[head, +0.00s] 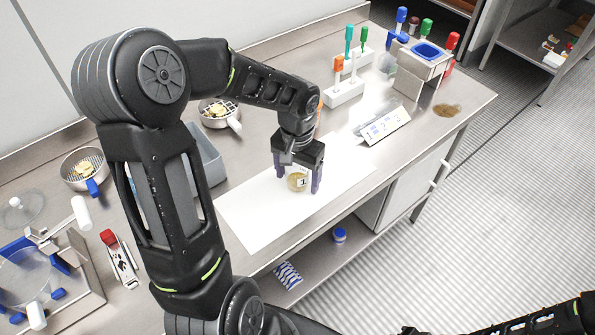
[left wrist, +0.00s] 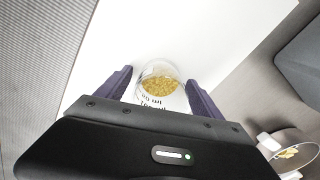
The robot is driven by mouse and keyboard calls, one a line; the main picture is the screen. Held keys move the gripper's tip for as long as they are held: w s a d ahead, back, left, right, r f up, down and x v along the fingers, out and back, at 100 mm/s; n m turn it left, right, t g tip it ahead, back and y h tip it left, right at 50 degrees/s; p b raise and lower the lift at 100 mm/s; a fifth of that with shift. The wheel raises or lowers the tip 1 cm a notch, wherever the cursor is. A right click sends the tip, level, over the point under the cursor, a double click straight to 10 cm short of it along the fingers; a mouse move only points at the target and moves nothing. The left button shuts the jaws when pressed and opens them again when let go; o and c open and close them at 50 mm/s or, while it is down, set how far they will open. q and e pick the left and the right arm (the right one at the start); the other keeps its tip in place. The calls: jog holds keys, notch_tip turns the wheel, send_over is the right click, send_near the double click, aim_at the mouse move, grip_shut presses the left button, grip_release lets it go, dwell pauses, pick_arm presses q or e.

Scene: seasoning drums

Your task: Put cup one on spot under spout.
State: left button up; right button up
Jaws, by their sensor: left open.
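Cup one (head: 298,181) is a small clear cup with yellow-brown grains and a "1" label. It stands on the white sheet on the bench. It also shows in the left wrist view (left wrist: 160,85), between my fingers. My left gripper (head: 299,189) points down over the cup, with a dark purple finger on each side. It is open, and in the left wrist view (left wrist: 158,84) gaps show between the fingers and the cup. A spot under a spout cannot be made out clearly. Part of my right arm shows at the lower right, but its gripper does not.
A drum device (head: 28,275) stands at the left, near a sieve pan (head: 84,168). A grey bin (head: 205,160) is behind my arm. A label stand (head: 383,125), a white tool holder (head: 345,92) and a blue-topped stand (head: 427,51) are farther right. A brown spill (head: 447,110) lies near the edge.

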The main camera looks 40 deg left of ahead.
pick_arm(q)
notch_tip(320, 180, up, 12)
jog(key=shift+r+b, duration=0.15)
jog(key=shift+b, duration=0.2)
dwell(0.7)
